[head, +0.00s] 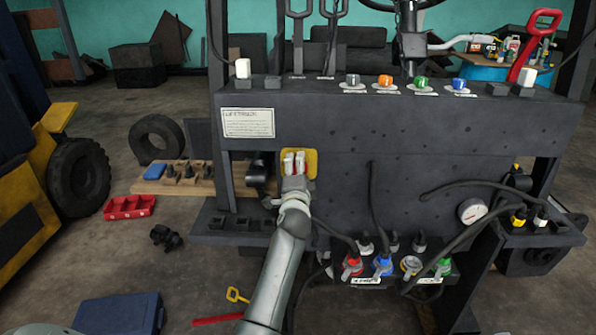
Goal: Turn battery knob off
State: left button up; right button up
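A yellow plate (312,161) is fixed to the left part of the dark forklift panel (400,145). Small red parts show on it, likely the battery knob, mostly hidden behind my fingers. My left gripper (294,162) is at this plate, its arm rising from the lower middle. Its two pale fingers point at the plate, close together, with red showing around them. Whether they touch or grip the knob cannot be told. The knob's angle is hidden. My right gripper is not in view.
A label (247,123) is left of the plate. Coloured knobs line the top ledge, including an orange one (385,82). Cables hang to coloured connectors (382,264) below. A gauge (472,211) is at right. A red tray (129,207) and blue case (118,313) lie on the floor.

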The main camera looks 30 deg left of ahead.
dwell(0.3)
pick_arm(q)
jog(key=v, duration=1.2)
